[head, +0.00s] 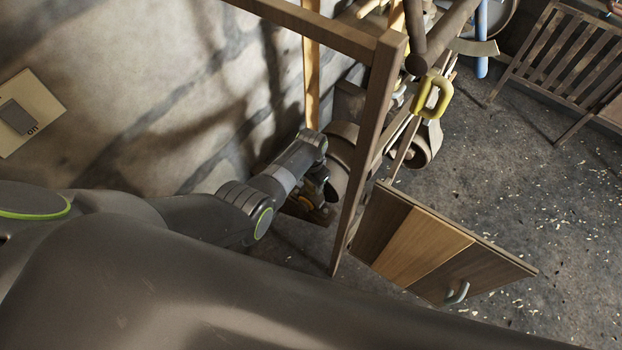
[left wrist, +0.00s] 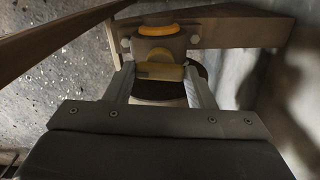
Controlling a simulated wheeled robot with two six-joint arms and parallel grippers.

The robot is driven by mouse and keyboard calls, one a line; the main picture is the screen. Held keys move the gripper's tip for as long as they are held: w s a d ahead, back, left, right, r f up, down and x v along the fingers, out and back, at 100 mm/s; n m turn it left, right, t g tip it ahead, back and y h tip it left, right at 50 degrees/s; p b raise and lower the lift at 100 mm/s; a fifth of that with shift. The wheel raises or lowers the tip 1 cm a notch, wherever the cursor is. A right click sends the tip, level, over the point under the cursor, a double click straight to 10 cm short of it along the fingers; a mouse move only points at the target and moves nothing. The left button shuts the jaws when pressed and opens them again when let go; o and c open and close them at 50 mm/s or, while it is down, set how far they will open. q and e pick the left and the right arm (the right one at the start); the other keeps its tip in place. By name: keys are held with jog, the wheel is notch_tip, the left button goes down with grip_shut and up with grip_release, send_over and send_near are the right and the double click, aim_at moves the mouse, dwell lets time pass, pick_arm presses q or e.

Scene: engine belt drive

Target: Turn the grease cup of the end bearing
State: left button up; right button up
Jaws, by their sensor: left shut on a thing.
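My right gripper is in neither view.
A wooden post (head: 366,150) stands just right of my left wrist. A hinged wooden panel (head: 420,245) with a pale handle hangs open at right. A yellow handle (head: 432,97) is above. A wall switch (head: 20,118) is at left.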

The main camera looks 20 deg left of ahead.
pick_arm(q)
jog(key=m, duration=0.3)
jog(key=shift+r+m+p, duration=0.1)
jog(key=shift+m+p, duration=0.25)
jog(key=shift+m, duration=0.05)
jog(key=m, duration=0.4)
jog(key=shift+m+p, duration=0.3)
jog(key=m, duration=0.4)
jog(key=shift+w, duration=0.1)
jog(key=shift+m+p, duration=0.35)
jog(key=shift+m, duration=1.75)
jog(key=o, duration=0.7)
